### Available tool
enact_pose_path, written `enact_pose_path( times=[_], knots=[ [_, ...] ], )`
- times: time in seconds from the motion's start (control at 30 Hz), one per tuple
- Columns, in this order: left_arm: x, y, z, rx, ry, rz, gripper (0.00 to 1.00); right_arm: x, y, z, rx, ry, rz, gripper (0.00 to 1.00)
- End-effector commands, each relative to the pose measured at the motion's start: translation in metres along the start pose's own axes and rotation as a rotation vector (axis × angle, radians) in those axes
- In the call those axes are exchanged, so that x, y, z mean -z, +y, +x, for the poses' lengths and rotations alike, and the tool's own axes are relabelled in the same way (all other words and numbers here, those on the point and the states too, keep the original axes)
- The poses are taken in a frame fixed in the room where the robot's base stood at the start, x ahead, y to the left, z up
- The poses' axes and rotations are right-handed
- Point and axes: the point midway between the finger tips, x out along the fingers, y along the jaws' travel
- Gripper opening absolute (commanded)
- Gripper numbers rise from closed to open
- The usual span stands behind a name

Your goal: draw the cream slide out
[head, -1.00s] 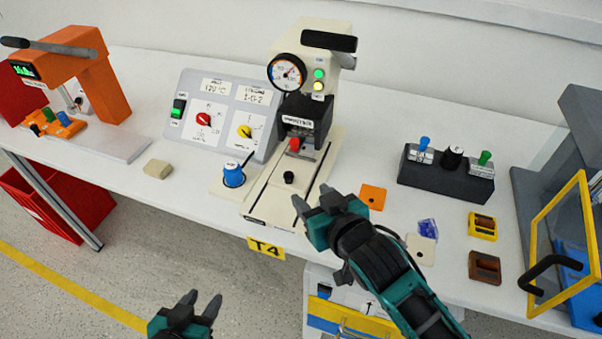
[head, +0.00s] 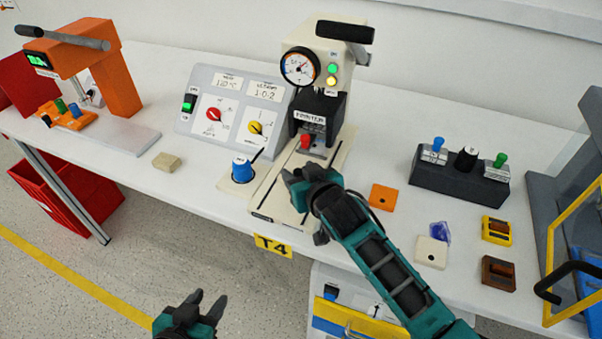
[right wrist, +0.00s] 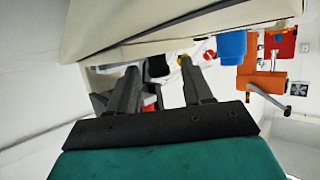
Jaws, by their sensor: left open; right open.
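The cream slide (head: 282,203) lies in the bed of the cream press (head: 321,48), running forward from under its black head. A red piece (head: 306,142) sits at the slide's rear, below the head. My right gripper (head: 298,174) is open over the slide and hides its black knob in the head view. In the right wrist view its two fingers (right wrist: 158,78) are apart, with a dark shape behind the gap; I cannot tell whether they touch anything. My left gripper (head: 208,297) is open and empty, in front of the table and low.
A blue knob (head: 242,168) stands just left of the slide. A grey control panel (head: 232,110) is behind it. An orange plate (head: 383,197) and a black block with coloured knobs (head: 460,176) lie to the right. The front-left table is mostly clear.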

Motion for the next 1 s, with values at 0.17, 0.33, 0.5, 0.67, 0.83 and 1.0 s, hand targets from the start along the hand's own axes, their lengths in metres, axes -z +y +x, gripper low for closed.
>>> enact_pose_path(
  times=[0.17, 0.33, 0.5, 0.67, 0.83, 1.0],
  knots=[
    [0.0025, -0.0005, 0.0011, 0.001, 0.005, 0.001, 0.43, 0.0000, -0.0001, -0.0002, 0.000, 0.000, 0.000, 0.43],
    [0.0024, -0.0004, 0.0011, 0.000, 0.005, 0.001, 0.43, -0.0002, 0.0000, -0.0003, 0.000, 0.000, 0.000, 0.27],
    [0.0022, -0.0002, 0.0010, 0.000, 0.005, 0.001, 0.43, -0.0003, 0.0000, -0.0004, 0.000, -0.001, 0.000, 0.11],
    [0.0016, 0.0001, 0.0007, -0.001, 0.004, 0.001, 0.43, -0.0004, 0.0000, -0.0004, 0.000, -0.001, 0.000, 0.00],
    [-0.0006, 0.0007, -0.0003, -0.002, -0.001, 0.000, 0.43, -0.0005, -0.0001, -0.0004, 0.000, -0.001, 0.000, 0.00],
    [-0.0015, 0.0011, -0.0008, -0.002, -0.003, 0.000, 0.43, -0.0005, -0.0001, -0.0003, 0.000, -0.001, 0.000, 0.00]
  ],
)
